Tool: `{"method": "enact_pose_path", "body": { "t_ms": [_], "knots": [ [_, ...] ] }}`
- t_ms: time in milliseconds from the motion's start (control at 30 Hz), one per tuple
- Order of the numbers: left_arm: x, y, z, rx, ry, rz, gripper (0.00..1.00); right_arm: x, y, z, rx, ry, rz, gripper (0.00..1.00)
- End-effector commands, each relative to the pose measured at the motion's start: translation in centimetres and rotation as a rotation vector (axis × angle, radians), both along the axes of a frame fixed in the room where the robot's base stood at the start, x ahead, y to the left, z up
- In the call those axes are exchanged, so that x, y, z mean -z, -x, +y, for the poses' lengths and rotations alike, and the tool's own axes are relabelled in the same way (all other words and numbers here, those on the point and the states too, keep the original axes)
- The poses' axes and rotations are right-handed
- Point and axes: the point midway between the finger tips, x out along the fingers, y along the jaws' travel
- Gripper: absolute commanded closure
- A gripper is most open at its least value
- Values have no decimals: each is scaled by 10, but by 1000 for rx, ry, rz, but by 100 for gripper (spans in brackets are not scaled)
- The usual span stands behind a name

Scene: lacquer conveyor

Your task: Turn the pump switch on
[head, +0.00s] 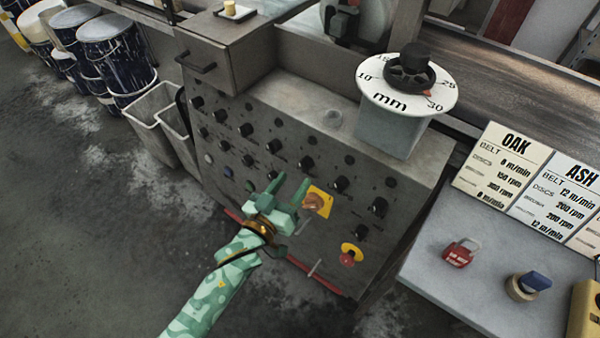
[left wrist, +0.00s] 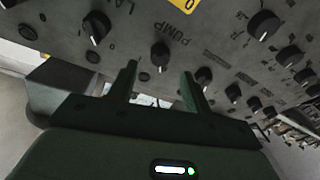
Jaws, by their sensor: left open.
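The pump switch (left wrist: 160,54) is a black rotary knob beside the word PUMP in the left wrist view. My left gripper (left wrist: 160,72) is open, and the knob appears between its two fingertips, just beyond them. I cannot tell whether they touch it. In the head view my left gripper (head: 289,188) is in front of the grey control panel (head: 228,165), left of the yellow plate. There the pump switch cannot be made out and seems hidden by the gripper. The knob's pointer setting is too small to read surely. My right gripper is not in view.
Several other black knobs, such as one at the right (head: 377,206), surround the gripper. A yellow plate with an orange handle (head: 318,201) and a red stop button (head: 349,256) are close by. A red bar (head: 315,275) runs along the panel's foot. Bins (head: 150,118) stand left.

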Motion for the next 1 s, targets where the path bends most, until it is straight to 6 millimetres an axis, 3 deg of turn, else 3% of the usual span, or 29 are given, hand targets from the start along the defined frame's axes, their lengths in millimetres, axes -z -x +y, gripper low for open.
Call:
{"method": "enact_pose_path", "body": {
  "t_ms": [200, 600, 767, 1000],
  "knots": [
    [3, -31, -18, 0, 0, 1, 51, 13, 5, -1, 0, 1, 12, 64],
    [0, -39, -22, 0, -1, 0, 51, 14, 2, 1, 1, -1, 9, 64],
    [0, -39, -22, 0, -1, 0, 93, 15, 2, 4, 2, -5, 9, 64],
    [0, -39, -22, 1, -7, -3, 95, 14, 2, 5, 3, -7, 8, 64]
  ]
}}
